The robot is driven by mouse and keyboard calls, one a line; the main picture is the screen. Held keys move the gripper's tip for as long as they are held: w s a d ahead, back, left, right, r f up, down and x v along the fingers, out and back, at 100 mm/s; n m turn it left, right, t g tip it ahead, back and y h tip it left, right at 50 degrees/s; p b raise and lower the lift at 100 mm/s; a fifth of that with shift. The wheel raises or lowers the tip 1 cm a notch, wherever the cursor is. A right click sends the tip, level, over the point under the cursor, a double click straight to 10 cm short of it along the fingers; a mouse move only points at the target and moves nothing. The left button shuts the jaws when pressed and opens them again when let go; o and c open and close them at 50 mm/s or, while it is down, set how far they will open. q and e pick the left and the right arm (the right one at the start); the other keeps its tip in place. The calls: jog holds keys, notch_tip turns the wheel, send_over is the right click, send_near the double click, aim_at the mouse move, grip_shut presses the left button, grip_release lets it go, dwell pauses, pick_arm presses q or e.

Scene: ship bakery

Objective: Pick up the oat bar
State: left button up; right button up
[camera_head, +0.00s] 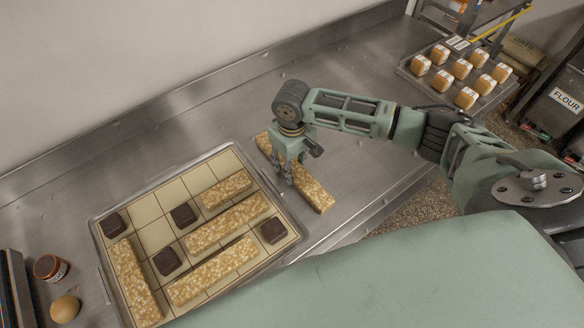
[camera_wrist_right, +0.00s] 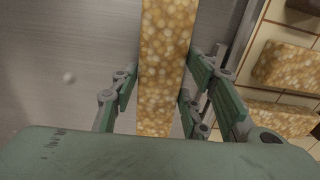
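A long, pale golden oat bar (camera_head: 314,192) lies on the steel counter just right of the gridded tray. My right gripper (camera_head: 288,174) points down over its middle, with a finger on each side. In the right wrist view the bar (camera_wrist_right: 165,40) runs between the fingers of my right gripper (camera_wrist_right: 161,88), which are open. A gap shows at the left finger; I cannot tell whether the right finger touches. More oat bars (camera_head: 225,224) of differing lengths lie on the tray (camera_head: 144,205). My left gripper is not in view.
Several dark brown squares (camera_head: 183,215) sit on the tray. A small jar (camera_head: 50,267) and a round tan item (camera_head: 65,309) stand at the lower left. The counter behind the bar is clear.

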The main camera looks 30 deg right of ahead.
jog(key=c, duration=0.9)
jog(key=shift+o, duration=0.2)
jog(key=shift+r, duration=0.1)
